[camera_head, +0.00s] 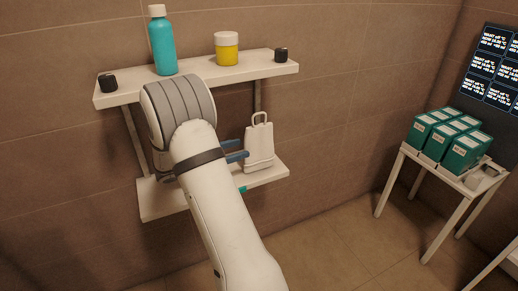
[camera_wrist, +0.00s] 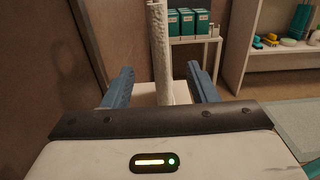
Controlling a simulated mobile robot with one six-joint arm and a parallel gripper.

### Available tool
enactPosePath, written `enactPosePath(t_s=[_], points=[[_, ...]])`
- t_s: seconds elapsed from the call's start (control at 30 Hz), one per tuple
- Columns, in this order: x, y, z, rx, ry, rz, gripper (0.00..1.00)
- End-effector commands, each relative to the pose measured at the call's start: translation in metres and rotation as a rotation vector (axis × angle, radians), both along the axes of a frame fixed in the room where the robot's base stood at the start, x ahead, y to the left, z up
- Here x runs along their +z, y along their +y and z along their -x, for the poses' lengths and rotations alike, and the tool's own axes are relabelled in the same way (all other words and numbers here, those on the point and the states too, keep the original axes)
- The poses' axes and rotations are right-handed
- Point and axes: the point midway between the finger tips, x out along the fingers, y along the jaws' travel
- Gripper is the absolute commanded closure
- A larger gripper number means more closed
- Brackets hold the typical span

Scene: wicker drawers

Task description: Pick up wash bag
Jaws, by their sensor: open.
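The wash bag is most likely the white upright bag with a loop handle (camera_head: 259,150), standing on the lower shelf (camera_head: 162,205) in the head view. In the wrist view a narrow white upright shape, seemingly the bag edge-on (camera_wrist: 161,45), stands between the fingers with a gap on each side. My gripper (camera_head: 244,149) has blue fingers, open, with tips at the bag's left edge. The wrist view also shows my gripper (camera_wrist: 160,68) open and holding nothing. I cannot tell whether the tips reach past the bag's near edge. My arm hides part of the lower shelf.
The upper shelf (camera_head: 122,97) is close above, with a teal bottle (camera_head: 162,45), a yellow jar (camera_head: 227,50) and two dark small items. A side table (camera_head: 425,165) with green boxes (camera_head: 445,138) stands at right. Floor between is clear.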

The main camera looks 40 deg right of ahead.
Motion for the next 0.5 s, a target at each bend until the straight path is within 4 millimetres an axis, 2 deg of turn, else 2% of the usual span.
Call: enactPosePath(t_s=[0.5], points=[[0.007,-0.063,0.018,-0.001,-0.002,0.0,0.47]])
